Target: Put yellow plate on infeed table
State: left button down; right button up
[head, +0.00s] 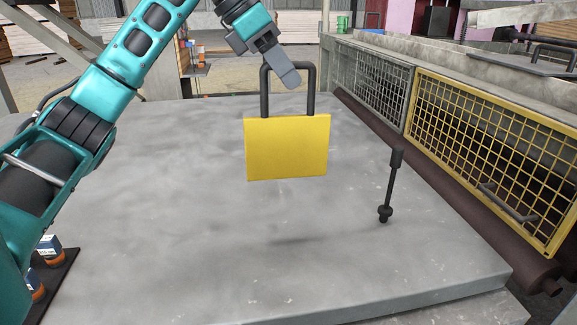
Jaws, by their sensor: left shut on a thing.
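The yellow plate (287,147) is a flat rectangular panel with a dark, arch-shaped handle (312,88) on top. My left gripper (286,74) is shut on the plate's handle, near its upper part. The plate hangs upright with its broad face towards me. It appears to be held above the grey table (180,240), with a faint shadow on the surface nearer to me. I take this large grey surface to be the infeed table. My right gripper is not in view.
A dark rod-like fitting (390,185) stands at the table's right side. A yellow mesh guard (490,150) and a grey mesh panel (372,82) run along the right. A black tray (55,285) with small boxes sits at lower left. The table's middle is clear.

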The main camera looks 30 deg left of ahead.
pick_arm(q)
jog(key=b, duration=0.1)
send_over(285, 177)
jog(key=f, duration=1)
jog(key=shift+w+a+f, duration=0.15)
jog(key=shift+w, duration=0.15)
jog(key=shift+f+b, duration=0.3)
jog(key=shift+f, duration=0.3)
notch_tip(285, 177, down, 4)
jog(key=shift+r, duration=0.1)
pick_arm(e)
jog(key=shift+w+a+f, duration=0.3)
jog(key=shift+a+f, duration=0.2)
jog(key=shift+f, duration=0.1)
pick_arm(q)
jog(key=c, duration=1.1)
grip_release()
jog(key=shift+o, duration=0.2)
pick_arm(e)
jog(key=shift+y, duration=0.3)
